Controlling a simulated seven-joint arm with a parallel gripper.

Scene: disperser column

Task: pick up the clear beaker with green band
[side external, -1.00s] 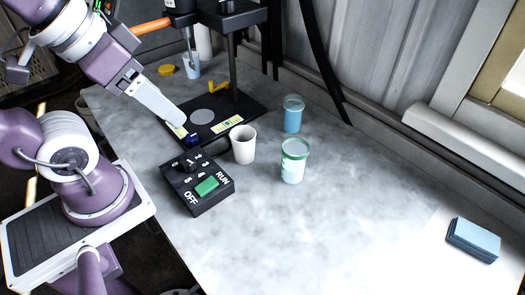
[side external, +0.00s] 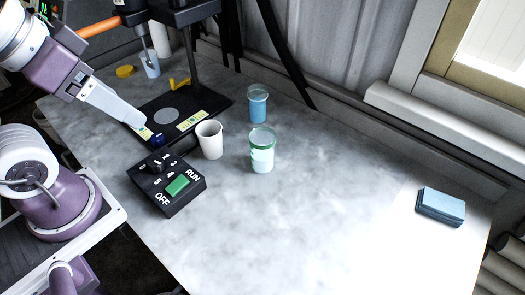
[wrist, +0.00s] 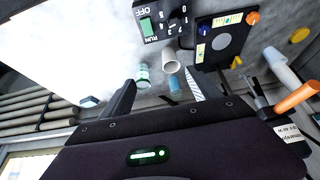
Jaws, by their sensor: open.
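The clear beaker with green band (side external: 262,152) stands upright on the marble bench, right of a white cup. It has a green band near its rim and pale contents below. It also shows in the wrist view (wrist: 142,75), beyond my gripper's left finger. My gripper (wrist: 190,82) shows at the bottom of the wrist view as a dark body with fingers spread apart. It is open, with nothing held, and apart from the beaker. In the side view I cannot make out its fingertips clearly.
A white cup (side external: 209,140) and a beaker of blue liquid (side external: 258,104) stand close to the green-banded beaker. A black control box (side external: 167,184) is at left front, the black stand plate (side external: 190,104) behind. A blue sponge-like block (side external: 441,205) lies right. The bench's middle is clear.

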